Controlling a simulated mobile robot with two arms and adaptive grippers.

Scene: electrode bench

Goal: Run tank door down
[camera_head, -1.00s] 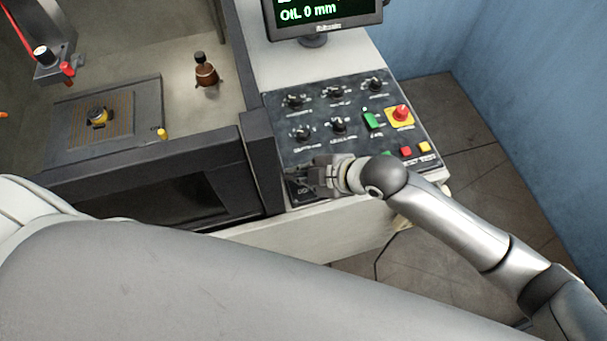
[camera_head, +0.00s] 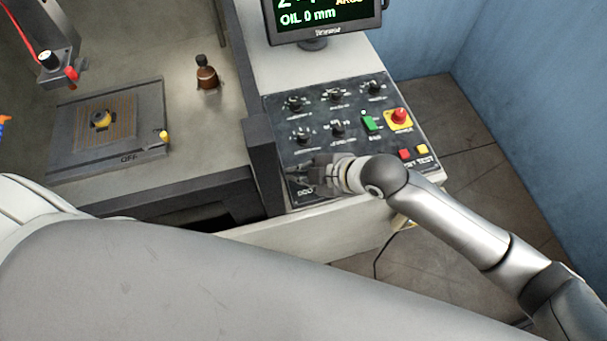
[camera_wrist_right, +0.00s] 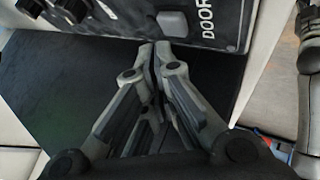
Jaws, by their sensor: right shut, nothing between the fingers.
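The tank door (camera_head: 165,192) is the dark panel along the front of the tank; its top edge is low and my grey arm hides much of its lower part. The control panel (camera_head: 352,165) stands to the right of the tank. My right gripper (camera_head: 296,176) is shut and empty at the panel's front left corner. In the right wrist view, its closed fingertips (camera_wrist_right: 153,48) are just below a grey button (camera_wrist_right: 173,22) beside the word DOOR. I cannot tell whether they touch it. My left gripper is not in view.
The panel also carries several black knobs, a green switch (camera_head: 370,124) and a red emergency knob (camera_head: 399,116) on yellow. A monitor (camera_head: 322,18) reads OIL 0 mm. A dark post (camera_head: 264,165) stands beside the gripper.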

